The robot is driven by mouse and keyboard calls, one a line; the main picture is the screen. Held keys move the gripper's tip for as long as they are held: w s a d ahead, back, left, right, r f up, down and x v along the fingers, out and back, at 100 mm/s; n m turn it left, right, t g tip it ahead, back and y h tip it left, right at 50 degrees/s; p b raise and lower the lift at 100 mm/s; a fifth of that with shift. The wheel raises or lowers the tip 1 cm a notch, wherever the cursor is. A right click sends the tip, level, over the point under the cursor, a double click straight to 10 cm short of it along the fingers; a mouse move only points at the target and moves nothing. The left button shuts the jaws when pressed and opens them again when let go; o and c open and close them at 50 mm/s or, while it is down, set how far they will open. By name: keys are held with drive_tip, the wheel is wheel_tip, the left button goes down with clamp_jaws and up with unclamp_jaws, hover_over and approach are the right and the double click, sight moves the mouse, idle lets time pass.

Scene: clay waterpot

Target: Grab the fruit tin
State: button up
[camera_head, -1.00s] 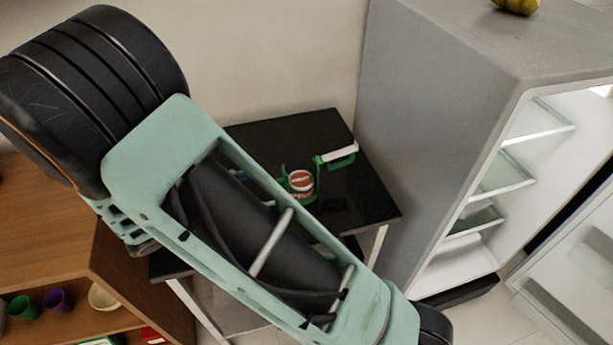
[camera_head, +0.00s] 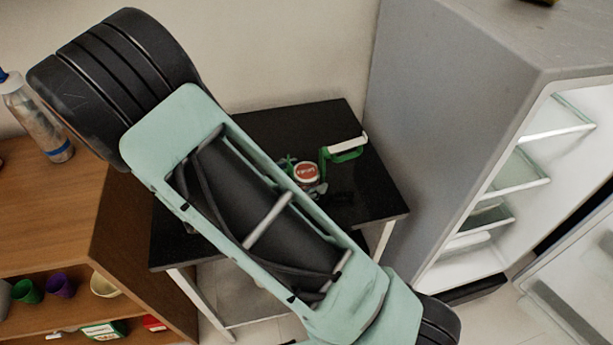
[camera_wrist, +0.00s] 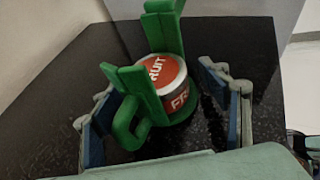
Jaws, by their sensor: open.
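The fruit tin (camera_head: 306,173) has a red and white top and stands on the black table (camera_head: 262,128). In the wrist view the tin (camera_wrist: 167,72) sits between the two fingers of my gripper (camera_wrist: 155,82), which is open, with a visible gap on the right side. A green object (camera_wrist: 133,88) with a looped handle stands close against the tin's left side, between it and the left finger. A second green upright (camera_wrist: 163,28) rises behind the tin. I cannot tell whether the green parts are joined. In the head view my arm hides most of the gripper.
A green and white item (camera_head: 345,148) lies right of the tin. A grey fridge (camera_head: 445,120) with its door open stands right of the table. A wooden shelf (camera_head: 55,215) with a bottle (camera_head: 38,120) on top stands at left.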

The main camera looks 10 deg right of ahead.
drive_tip(key=shift+x, duration=0.85)
drive_tip(key=shift+c, duration=0.4)
drive_tip(key=c, duration=1.4)
drive_tip(key=shift+o, duration=0.2)
